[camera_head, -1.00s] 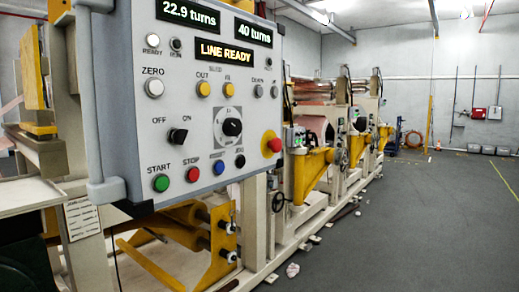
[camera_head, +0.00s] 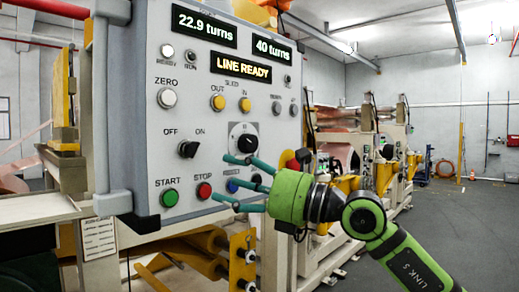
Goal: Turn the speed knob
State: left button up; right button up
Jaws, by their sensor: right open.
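My right gripper (camera_head: 237,180), with a green body and teal fingers, is in front of the panel, just below the knob. Its fingers are spread apart with nothing between them. The upper finger passes close under the knob; I cannot tell whether it touches the panel. My left gripper is not in view.
The panel also carries the off/on switch (camera_head: 188,149), the green start button (camera_head: 170,198), the red stop button (camera_head: 204,191) and displays reading 22.9 turns, 40 turns and LINE READY. A machine line (camera_head: 345,150) runs back behind my right arm. Open floor lies at the right.

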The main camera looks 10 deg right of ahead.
aim_at(252, 145)
jog(key=d+r+t+h, duration=0.3)
jog(key=d+r+h, duration=0.3)
jog(key=d, duration=0.3)
jog(key=shift+m, duration=0.3)
jog(key=p+x, duration=0.1)
jog(key=x, duration=0.2)
jog(key=p+x, duration=0.2)
jog(key=x, duration=0.1)
jog(key=shift+w+r, duration=0.25)
jog(key=shift+w, duration=0.15)
jog(key=shift+w+a+f, duration=0.15)
jog(key=shift+w+a, duration=0.1)
jog(key=shift+w, duration=0.2)
jog(key=c, duration=1.1)
